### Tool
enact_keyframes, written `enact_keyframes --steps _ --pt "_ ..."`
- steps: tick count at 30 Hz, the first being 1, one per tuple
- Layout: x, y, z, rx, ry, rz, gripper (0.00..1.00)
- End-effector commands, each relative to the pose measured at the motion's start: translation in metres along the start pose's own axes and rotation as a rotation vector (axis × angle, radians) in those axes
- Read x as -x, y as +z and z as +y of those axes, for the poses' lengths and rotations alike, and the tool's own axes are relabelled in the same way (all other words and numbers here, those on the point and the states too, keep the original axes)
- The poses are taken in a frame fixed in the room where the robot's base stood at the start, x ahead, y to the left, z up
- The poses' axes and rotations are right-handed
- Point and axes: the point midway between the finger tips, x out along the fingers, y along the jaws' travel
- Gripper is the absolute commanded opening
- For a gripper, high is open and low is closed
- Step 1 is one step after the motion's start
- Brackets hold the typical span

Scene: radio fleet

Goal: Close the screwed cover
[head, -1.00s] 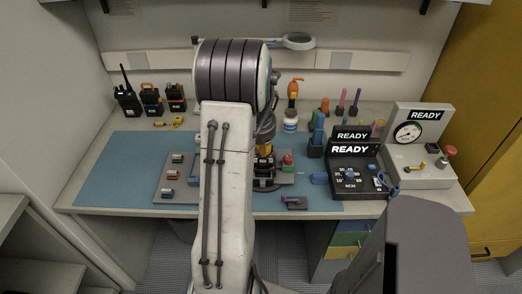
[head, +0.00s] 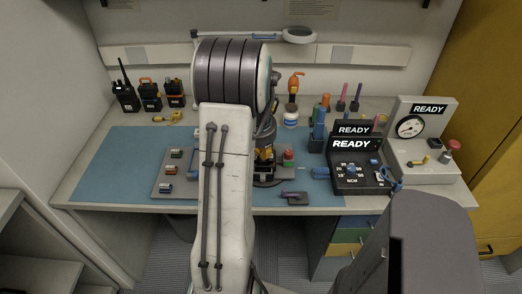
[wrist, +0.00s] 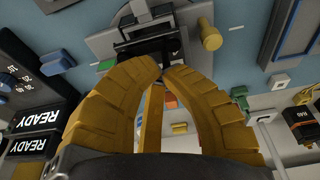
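A black radio (head: 266,181) lies in the fixture on the blue mat, partly hidden behind my arm in the head view. In the wrist view the dark radio body (wrist: 150,48) sits just beyond the fingertips. The cover and its screws cannot be made out. My gripper (wrist: 163,69) has thick yellow fingers that curve together, tips almost touching, with no held object visible between the tips. In the head view my gripper (head: 264,153) is low over the radio, mostly hidden by my wrist. I cannot tell whether the tips touch the radio.
Several small parts lie on a grey tray (head: 160,178) left of my arm. Several radios (head: 150,95) stand at the back left. A torque tester reading READY (head: 355,165) and a gauge box (head: 418,150) stand right. A purple-handled tool block (head: 294,198) lies near the front edge.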

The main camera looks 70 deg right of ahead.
Motion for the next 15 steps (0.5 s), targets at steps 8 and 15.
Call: enact_keyframes --steps 8,15 --pt "-0.0141 0.0063 -0.0003 0.0 0.0 0.0 0.0" --pt "-0.0129 0.006 -0.0003 0.0 0.0 -0.001 0.0"
